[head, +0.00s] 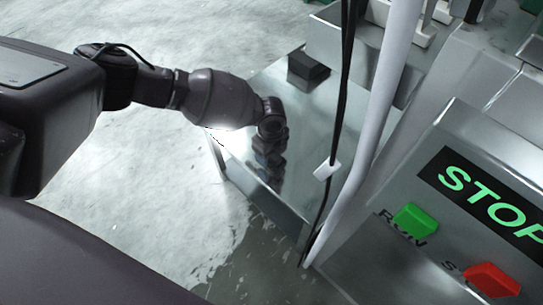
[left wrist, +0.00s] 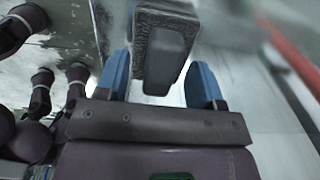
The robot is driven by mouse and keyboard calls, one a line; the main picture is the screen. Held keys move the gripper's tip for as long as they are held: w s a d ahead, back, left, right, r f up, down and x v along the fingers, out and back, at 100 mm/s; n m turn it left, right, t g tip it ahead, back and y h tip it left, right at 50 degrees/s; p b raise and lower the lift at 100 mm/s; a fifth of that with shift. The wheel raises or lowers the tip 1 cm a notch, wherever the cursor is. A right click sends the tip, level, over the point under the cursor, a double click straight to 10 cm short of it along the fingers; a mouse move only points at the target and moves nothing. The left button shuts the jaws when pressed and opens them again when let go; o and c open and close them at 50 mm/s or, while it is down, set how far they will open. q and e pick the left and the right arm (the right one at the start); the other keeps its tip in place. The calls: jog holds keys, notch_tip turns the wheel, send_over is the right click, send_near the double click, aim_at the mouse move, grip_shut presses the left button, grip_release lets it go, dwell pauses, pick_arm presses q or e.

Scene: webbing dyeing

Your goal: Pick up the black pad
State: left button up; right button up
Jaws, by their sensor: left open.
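The black pad (head: 308,70) is a small dark block on the shiny metal table (head: 310,115), near its far edge in the head view. In the left wrist view a dark, rough-edged block with a smoother grey face, seemingly the pad (left wrist: 182,22), lies ahead, in line with the gap between the fingers.
A control panel with a green RUN button (head: 415,222) and a red button (head: 493,281) stands at the right. A white pipe (head: 378,110) and a black cable (head: 341,110) run down beside the table's right side. The floor at left is clear.

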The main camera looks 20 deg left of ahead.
pick_arm(q)
jog(key=c, duration=1)
pick_arm(e)
jog(key=shift+f, duration=0.1)
pick_arm(q)
jog(key=shift+r, duration=0.15)
jog(key=shift+r, duration=0.4)
jog(key=r+p, duration=0.1)
jog(key=r, duration=0.1)
jog(key=r+p, duration=0.1)
jog(key=r, duration=0.2)
jog(key=r+p, duration=0.1)
jog(key=r, duration=0.1)
jog(key=shift+w+r, duration=0.25)
jog(key=shift+r, duration=0.05)
jog(key=shift+s+r+p, duration=0.15)
jog(key=shift+r+p, duration=0.65)
jog(key=shift+r, duration=2.1)
jog(key=shift+s+r+p, duration=0.1)
jog(key=shift+r+p, duration=0.7)
jog(key=shift+r, duration=2.05)
pick_arm(e)
jog(key=shift+s+d+r+m+g+h, duration=0.15)
jog(key=shift+s+d+r+m+g, duration=0.1)
jog(key=shift+s+d+m, duration=0.3)
jog(key=shift+s+d+r+m+g+h, duration=0.15)
jog(key=shift+s+d+m+g, duration=0.15)
jog(key=shift+s, duration=0.35)
jog(key=shift+a, duration=0.15)
